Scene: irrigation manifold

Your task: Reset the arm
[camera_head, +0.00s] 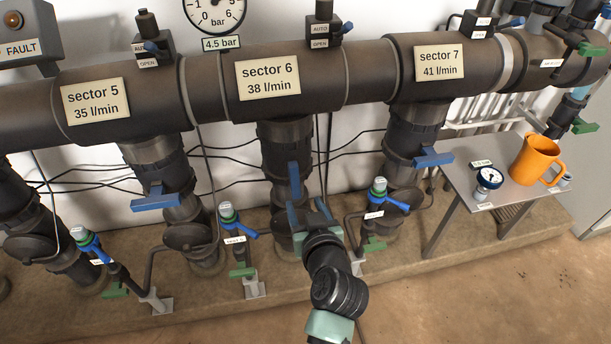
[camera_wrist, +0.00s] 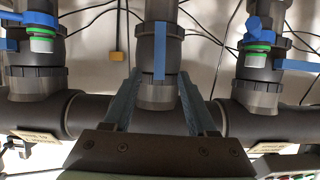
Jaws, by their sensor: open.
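My gripper (camera_head: 312,212) reaches up from the lower middle of the head view, in front of the sector 6 branch pipe. Its two blue-grey fingers also show in the wrist view (camera_wrist: 160,76), spread wide with nothing held between them. The sector 6 valve's blue handle (camera_head: 294,181) points along its pipe. In the wrist view this handle (camera_wrist: 159,50) lies in line with the gap between the fingers, apparently apart from both. The blue handles of sector 5 (camera_head: 155,202) and sector 7 (camera_head: 433,159) lie crosswise to their pipes.
A thick main pipe (camera_head: 365,75) with sector labels runs across the wall. Small green-and-blue valve fittings (camera_head: 228,213) stand on either side of my arm. A side table (camera_head: 463,185) at right bears an orange mug (camera_head: 537,160) and a gauge (camera_head: 490,177). The floor (camera_head: 480,290) at lower right is clear.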

